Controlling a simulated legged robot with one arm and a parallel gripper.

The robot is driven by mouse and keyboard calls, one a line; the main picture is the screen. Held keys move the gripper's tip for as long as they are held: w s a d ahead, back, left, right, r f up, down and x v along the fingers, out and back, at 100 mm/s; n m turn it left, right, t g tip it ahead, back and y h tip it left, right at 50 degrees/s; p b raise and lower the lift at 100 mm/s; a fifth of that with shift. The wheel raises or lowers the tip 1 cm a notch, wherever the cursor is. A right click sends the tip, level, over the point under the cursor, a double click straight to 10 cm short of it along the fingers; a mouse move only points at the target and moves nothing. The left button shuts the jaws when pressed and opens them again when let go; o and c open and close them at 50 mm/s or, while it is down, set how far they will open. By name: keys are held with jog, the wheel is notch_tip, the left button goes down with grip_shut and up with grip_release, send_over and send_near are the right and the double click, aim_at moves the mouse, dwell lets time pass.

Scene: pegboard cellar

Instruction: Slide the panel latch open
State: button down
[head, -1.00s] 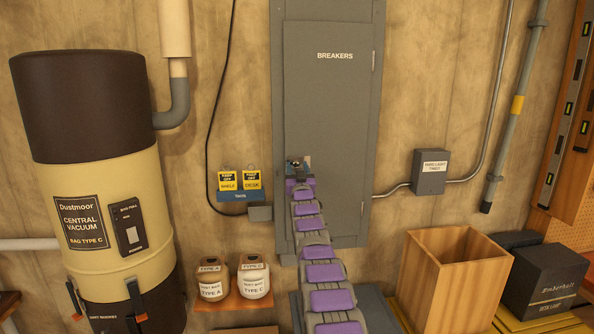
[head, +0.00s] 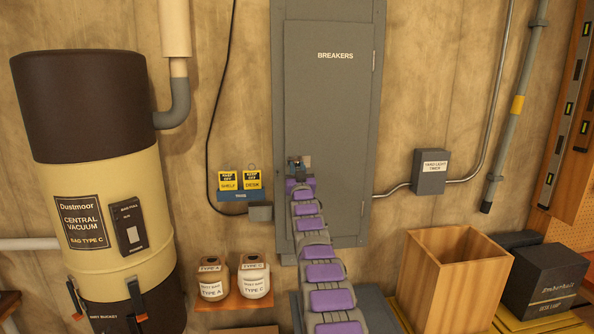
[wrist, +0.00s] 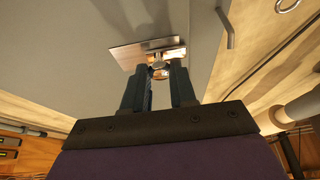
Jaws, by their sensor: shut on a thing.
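The grey breaker panel (head: 330,110) stands against the wall with its door closed. Its latch is a small shiny metal plate with a knob (wrist: 158,62), at the panel door's lower left. In the wrist view the latch plate (wrist: 130,54) lies just beyond my fingertips. My gripper (wrist: 160,80) has its two dark fingers on either side of the knob and is shut on it. In the head view my gripper (head: 299,166) is small at the end of my purple and grey arm, which hides part of the latch.
A grey conduit box (head: 429,172) is on the wall right of the panel. A wooden bin (head: 455,285) and dark boxes (head: 545,275) stand at lower right. A vacuum tank (head: 95,180) fills the left side.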

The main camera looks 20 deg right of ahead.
aim_at(305, 158)
jog(key=shift+d, duration=0.1)
jog(key=shift+s+d+p, duration=0.25)
jog(key=shift+d+p, duration=0.05)
jog(key=shift+d, duration=0.5)
jog(key=shift+s+d+p, duration=0.25)
jog(key=shift+d+p, duration=0.05)
jog(key=shift+d, duration=0.45)
jog(key=c, duration=1.3)
grip_release()
jog(key=shift+c, duration=0.2)
jog(key=shift+o, duration=2.1)
jog(key=shift+d, duration=0.2)
jog(key=shift+s+a, duration=0.15)
jog(key=shift+a, duration=0.05)
